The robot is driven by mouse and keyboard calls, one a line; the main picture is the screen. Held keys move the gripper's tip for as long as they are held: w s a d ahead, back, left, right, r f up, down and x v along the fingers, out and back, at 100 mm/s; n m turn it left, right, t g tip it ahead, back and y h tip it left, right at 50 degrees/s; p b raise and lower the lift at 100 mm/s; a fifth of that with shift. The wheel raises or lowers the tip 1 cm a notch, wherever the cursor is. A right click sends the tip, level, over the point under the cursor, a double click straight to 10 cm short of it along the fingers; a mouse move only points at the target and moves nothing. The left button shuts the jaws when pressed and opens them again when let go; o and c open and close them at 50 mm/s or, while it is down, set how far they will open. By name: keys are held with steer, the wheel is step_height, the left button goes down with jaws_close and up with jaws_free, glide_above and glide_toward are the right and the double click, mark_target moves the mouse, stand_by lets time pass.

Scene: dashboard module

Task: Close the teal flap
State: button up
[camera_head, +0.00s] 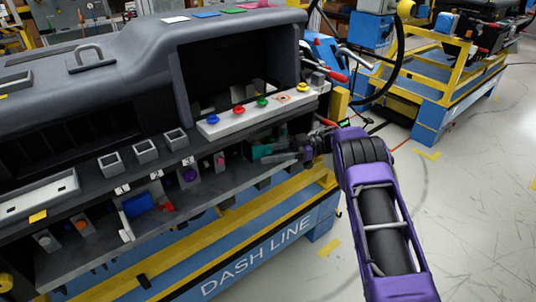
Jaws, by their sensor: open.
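A small teal part (263,151), which looks like the teal flap, sits low at the right end of the dashboard, under the white strip of coloured knobs. Its hinge and how far it stands open are too small to tell. My purple and black arm comes in from the lower right. My gripper (287,151) is at the right side of the teal part, pointing left. The fingers are small and dark here and partly overlap the area around it. I cannot tell whether they touch it.
The dark grey dashboard (125,60) stands on a blue and yellow frame (265,245). A white knob strip (255,109) is just above the teal part. A black steering wheel (398,62) is behind my arm. The floor (475,215) at the right is clear.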

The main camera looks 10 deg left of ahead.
steer(key=shift+d+r+m+t+y, duration=0.1)
steer(key=shift+r+m+t+y, duration=0.15)
steer(key=shift+m+t, duration=0.2)
